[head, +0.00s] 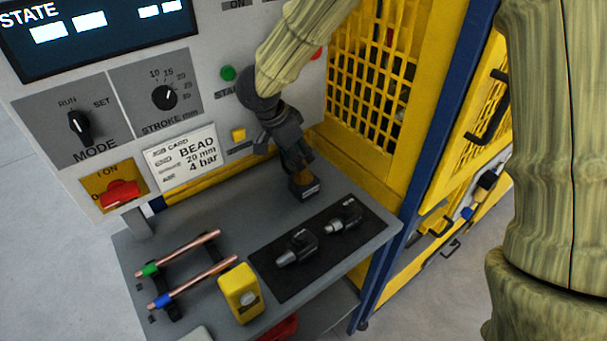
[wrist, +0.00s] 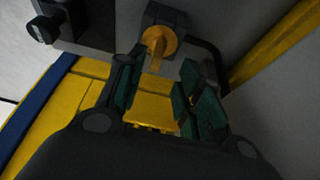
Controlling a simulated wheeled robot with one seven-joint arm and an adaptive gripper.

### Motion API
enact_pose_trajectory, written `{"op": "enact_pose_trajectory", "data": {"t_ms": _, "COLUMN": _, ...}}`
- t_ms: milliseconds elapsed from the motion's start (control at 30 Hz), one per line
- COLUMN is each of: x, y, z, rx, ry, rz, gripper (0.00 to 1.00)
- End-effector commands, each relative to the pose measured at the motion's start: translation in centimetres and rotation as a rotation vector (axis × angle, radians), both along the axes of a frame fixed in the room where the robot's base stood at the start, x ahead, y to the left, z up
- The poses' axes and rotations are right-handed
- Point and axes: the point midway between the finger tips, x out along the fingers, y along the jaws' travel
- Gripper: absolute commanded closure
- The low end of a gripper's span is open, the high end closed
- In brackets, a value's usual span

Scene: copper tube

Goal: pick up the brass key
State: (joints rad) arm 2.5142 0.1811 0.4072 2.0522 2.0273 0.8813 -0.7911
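The brass key appears in the wrist view as a round golden piece with a flat golden part below it (wrist: 158,42), against a dark block (wrist: 166,16). My gripper (wrist: 158,92) has its two dark fingers with teal pads apart, and the key shows beyond their tips in the gap. I cannot tell whether the fingers touch it. In the head view my gripper (head: 303,184) points down above the back right of the grey shelf, close to the yellow cage.
The grey shelf (head: 200,207) holds copper tubes (head: 188,252) on a dark rack, a yellow block (head: 241,292) and a black mat (head: 268,276) with two dark fittings. The control panel (head: 212,100) stands behind, and the yellow mesh cage (head: 371,75) to the right.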

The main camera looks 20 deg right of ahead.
Motion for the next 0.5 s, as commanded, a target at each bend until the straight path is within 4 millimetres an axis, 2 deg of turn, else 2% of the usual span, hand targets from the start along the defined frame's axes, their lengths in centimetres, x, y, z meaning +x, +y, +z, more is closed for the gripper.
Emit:
{"op": "enact_pose_trajectory", "data": {"t_ms": 300, "x": 0.3, "y": -1.6, "z": -3.3, "rx": -0.002, "ry": 0.001, "rz": 0.001, "gripper": 0.64}}
{"op": "enact_pose_trajectory", "data": {"t_ms": 500, "x": 0.6, "y": -1.7, "z": -3.9, "rx": 0.0, "ry": 0.0, "rz": 0.003, "gripper": 0.64}}
